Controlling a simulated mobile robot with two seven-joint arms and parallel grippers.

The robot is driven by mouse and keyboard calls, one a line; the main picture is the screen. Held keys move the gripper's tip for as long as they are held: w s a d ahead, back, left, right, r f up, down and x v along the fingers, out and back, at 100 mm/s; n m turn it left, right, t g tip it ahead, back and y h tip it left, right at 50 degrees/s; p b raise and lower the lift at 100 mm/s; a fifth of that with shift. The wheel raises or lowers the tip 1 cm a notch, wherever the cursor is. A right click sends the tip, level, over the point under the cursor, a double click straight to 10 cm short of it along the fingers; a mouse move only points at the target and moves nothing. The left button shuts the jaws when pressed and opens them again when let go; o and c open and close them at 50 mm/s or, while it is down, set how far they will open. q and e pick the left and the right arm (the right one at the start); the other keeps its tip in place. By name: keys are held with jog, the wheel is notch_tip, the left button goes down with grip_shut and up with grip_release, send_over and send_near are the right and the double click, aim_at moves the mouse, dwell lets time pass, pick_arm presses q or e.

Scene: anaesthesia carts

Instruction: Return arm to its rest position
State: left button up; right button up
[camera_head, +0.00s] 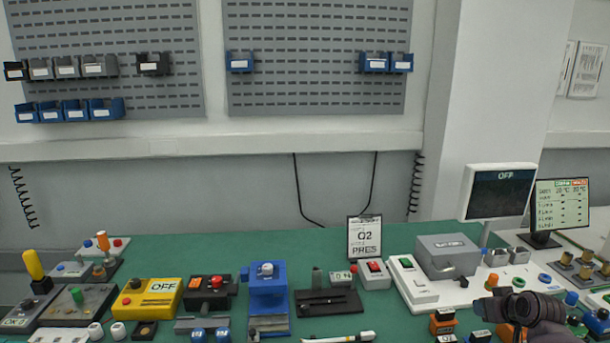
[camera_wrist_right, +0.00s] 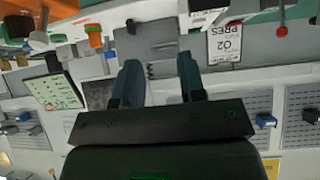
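My right gripper (camera_head: 510,303) shows at the lower right of the head view, above the right part of the bench, with my arm running out of the bottom edge. In the right wrist view my right gripper (camera_wrist_right: 158,80) has its two dark fingers apart, with a clear gap and nothing held between them. The wrist picture looks upside down. My left gripper and left arm are not in the head view.
The green bench (camera_head: 320,243) holds several devices, including a yellow OFF box (camera_head: 147,298), a blue device (camera_head: 268,290) and a grey box (camera_head: 447,254). A screen (camera_head: 497,192) and a monitor (camera_head: 560,206) stand at right.

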notch_tip(320, 180, up, 4)
jog(key=w+a+t+h, duration=0.2)
jog(key=a+t, duration=0.1)
jog(key=s+a+f+n+t, duration=0.1)
jog(key=s+a+f, duration=0.2)
jog(key=s+a, duration=0.15)
jog(key=s+a+f+t, duration=0.1)
jog(key=s+a+f, duration=0.25)
jog(key=s, duration=0.25)
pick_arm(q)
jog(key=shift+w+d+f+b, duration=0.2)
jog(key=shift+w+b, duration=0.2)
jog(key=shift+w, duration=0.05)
pick_arm(e)
jog(key=s+a+f+g, duration=0.1)
jog(key=s+a+f, duration=0.1)
jog(key=s+f, duration=0.2)
jog(key=s+a+f+g+y, duration=0.1)
jog(key=s+f, duration=0.3)
jog(key=s, duration=0.7)
jog(key=s+a+f+g, duration=0.1)
jog(key=s+a+f, duration=0.3)
jog(key=s, duration=0.3)
jog(key=shift+s+f, duration=0.3)
jog(key=shift+s, duration=0.1)
